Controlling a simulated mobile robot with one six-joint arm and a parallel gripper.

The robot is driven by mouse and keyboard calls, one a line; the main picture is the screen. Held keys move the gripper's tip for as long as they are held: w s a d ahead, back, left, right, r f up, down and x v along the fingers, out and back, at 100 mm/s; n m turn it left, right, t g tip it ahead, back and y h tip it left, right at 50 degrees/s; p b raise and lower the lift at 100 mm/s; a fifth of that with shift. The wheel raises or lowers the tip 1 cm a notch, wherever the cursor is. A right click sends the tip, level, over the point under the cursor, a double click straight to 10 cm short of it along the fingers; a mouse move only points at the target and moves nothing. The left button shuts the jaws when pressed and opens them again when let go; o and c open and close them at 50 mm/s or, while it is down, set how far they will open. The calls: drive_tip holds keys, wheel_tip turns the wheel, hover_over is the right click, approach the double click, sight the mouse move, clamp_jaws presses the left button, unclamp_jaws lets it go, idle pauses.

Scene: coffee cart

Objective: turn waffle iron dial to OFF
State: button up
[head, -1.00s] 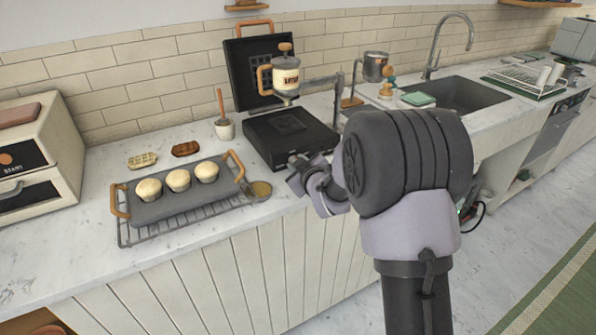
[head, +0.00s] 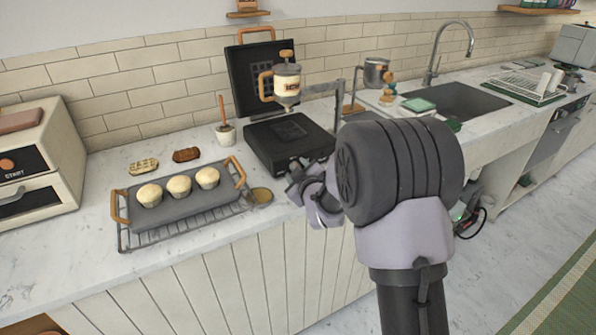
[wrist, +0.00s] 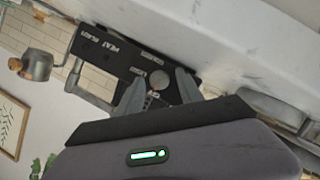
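The black waffle iron (head: 262,152) stands on the counter with its lid (head: 248,95) raised. A round grey dial (wrist: 160,79) on the panel lies between my fingertips in that view. My gripper (wrist: 159,84) is open, one finger to each side of the dial; I cannot tell whether they touch it. In the head view my gripper (head: 292,172) is at the iron's front edge, and my wrist hides the dial there. The dial's setting is not readable.
A batter dispenser (head: 287,80) hangs over the iron. A tray (head: 180,218) with muffins sits on a rack left of my gripper, and a small round dish (head: 262,196) is close by. A pot with a brush (head: 225,132) stands left of the iron. The sink (head: 465,100) is to the right.

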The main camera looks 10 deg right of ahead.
drive_tip(key=shift+s, duration=0.1)
drive_tip(key=p+v, duration=0.3)
drive_tip(key=v, duration=1.4)
drive_tip(key=shift+p, duration=0.3)
drive_tip(key=shift+s+d+r, duration=0.1)
drive_tip(key=shift+r, duration=0.05)
drive_tip(key=s+a+r+m+g, duration=0.1)
drive_tip(key=s+r+m+g, duration=0.1)
drive_tip(key=s, duration=0.7)
drive_tip(key=s+a+r+m+g, duration=0.2)
drive_tip(key=s+m, duration=0.4)
drive_tip(key=s, duration=0.3)
drive_tip(key=s+a+r+m+g+y, duration=0.1)
drive_tip(key=s+r+m+g, duration=0.2)
drive_tip(key=s, duration=0.6)
drive_tip(key=shift+a+r+m+g, duration=0.2)
drive_tip(key=shift+a+m+g, duration=0.05)
drive_tip(key=shift+m+g, duration=0.75)
